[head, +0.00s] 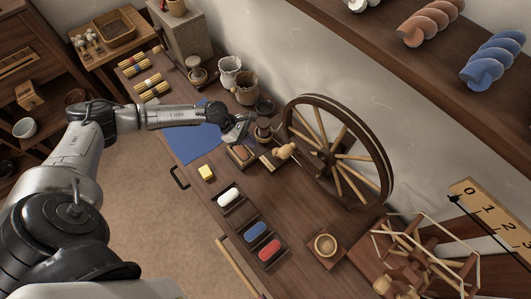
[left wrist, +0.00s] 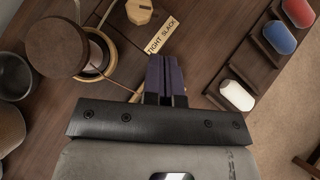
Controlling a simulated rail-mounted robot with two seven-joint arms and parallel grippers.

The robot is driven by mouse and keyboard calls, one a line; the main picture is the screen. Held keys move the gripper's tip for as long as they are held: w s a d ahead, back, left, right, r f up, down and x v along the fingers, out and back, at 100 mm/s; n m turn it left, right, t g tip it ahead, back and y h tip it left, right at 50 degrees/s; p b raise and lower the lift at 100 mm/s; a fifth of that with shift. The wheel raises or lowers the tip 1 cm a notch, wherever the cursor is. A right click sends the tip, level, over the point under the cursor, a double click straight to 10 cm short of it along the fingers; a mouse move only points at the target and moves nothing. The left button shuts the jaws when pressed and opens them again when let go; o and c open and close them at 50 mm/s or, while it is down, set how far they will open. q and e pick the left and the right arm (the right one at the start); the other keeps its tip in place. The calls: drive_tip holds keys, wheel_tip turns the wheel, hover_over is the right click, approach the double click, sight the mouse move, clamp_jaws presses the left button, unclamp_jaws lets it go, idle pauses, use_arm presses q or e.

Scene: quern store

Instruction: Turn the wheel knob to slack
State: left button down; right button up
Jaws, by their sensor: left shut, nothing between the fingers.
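The wheel knob (head: 285,151) is a pale wooden faceted knob at the near side of the large spoked wheel (head: 370,140). In the left wrist view the knob (left wrist: 140,11) is cut by the top edge, beside a plate marked TIGHT SLACK (left wrist: 162,35). The knob's exact setting cannot be told. My left gripper (head: 238,138) is over the table, to the left of the knob and apart from it. In the left wrist view its dark fingers (left wrist: 165,62) are together and empty, pointing toward the plate. My right gripper is not in view.
A wooden spool (left wrist: 57,45) with a brass ring stands close left of my fingers in the left wrist view. White, blue and red rolls (head: 262,229) lie in trays along the front. A yellow block (head: 206,173) and a blue mat (head: 195,142) lie nearby.

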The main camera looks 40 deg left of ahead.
sight(275, 160)
use_arm(q)
drive_tip(key=x, duration=0.7)
drive_tip(key=shift+w+f+b, duration=0.1)
drive_tip(key=shift+w+b, duration=0.05)
drive_tip(key=shift+b, duration=0.15)
drive_tip(key=shift+x, duration=0.95)
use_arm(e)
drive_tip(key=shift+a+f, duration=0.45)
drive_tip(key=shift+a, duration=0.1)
use_arm(q)
drive_tip(key=p, duration=0.1)
drive_tip(key=d+n+t+p, duration=0.1)
drive_tip(key=shift+r+p, duration=0.25)
drive_tip(key=shift+p, duration=0.15)
drive_tip(key=shift+d+f+n+y, duration=0.15)
drive_tip(key=shift+d+n+y, duration=0.1)
drive_tip(key=shift+n+y, duration=0.05)
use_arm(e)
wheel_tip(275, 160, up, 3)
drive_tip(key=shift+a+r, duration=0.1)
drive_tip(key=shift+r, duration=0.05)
use_arm(q)
drive_tip(key=shift+f, duration=0.1)
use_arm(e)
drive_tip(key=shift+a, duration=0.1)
use_arm(q)
drive_tip(key=shift+w+a, duration=0.1)
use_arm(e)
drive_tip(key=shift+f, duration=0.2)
